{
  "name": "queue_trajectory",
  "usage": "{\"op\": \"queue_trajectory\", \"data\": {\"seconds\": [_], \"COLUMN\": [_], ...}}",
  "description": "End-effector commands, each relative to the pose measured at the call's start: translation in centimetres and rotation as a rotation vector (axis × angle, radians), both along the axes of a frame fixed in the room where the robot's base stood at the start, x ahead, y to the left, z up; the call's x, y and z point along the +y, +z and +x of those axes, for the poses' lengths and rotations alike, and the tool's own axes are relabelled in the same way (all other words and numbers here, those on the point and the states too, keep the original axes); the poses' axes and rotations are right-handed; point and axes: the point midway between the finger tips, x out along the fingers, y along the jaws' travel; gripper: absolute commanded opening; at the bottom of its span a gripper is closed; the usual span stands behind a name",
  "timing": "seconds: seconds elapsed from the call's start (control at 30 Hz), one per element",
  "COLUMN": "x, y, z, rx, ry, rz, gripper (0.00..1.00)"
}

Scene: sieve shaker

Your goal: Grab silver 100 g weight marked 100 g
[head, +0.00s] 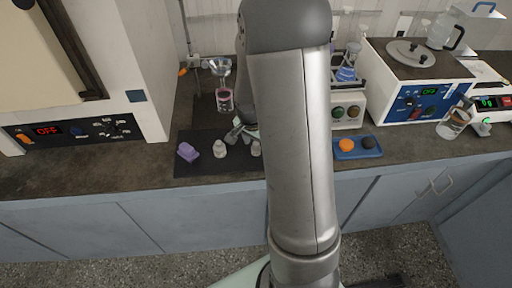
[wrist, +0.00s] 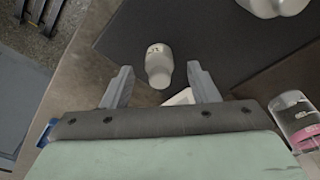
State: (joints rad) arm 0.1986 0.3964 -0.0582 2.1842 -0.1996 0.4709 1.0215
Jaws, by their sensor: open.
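A silver-grey weight (wrist: 158,68) with a small dark marking shows in the wrist view; I cannot read the marking. It lies in line with the gap between the fingers of my open, empty gripper (wrist: 160,72), with space on both sides. In the head view, what seems to be this weight (head: 256,149) is on the dark mat beside my arm. A larger pale weight (head: 220,149) stands left of it, and part of it shows at the wrist view's top edge (wrist: 264,5). My gripper (head: 236,133) is partly hidden behind my arm in the head view.
The dark mat (head: 195,170) also bears a purple block (head: 188,151). A glass vessel with pink liquid (head: 224,100) stands behind, close on the right in the wrist view (wrist: 298,122). A blue tray (head: 345,155) with orange and black pieces lies right. An oven-like unit stands left.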

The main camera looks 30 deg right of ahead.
Motion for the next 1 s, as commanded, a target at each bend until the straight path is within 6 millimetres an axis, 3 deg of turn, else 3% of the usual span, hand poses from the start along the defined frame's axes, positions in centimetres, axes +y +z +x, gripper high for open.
{"op": "queue_trajectory", "data": {"seconds": [0.33, 0.5, 0.53, 0.83, 1.0], "x": [-0.1, -0.1, -0.1, -0.1, -0.2], "y": [-1.0, -1.0, -1.0, -0.8, 0.2], "z": [0.1, 0.1, 0.1, 0.1, 0.2], "rx": [-0.001, -0.001, -0.001, -0.001, -0.005], "ry": [0.0, 0.001, 0.001, 0.0, 0.001], "rz": [0.0, 0.0, 0.0, 0.0, -0.001], "gripper": [0.54, 0.07, 0.04, 0.04, 0.04]}}
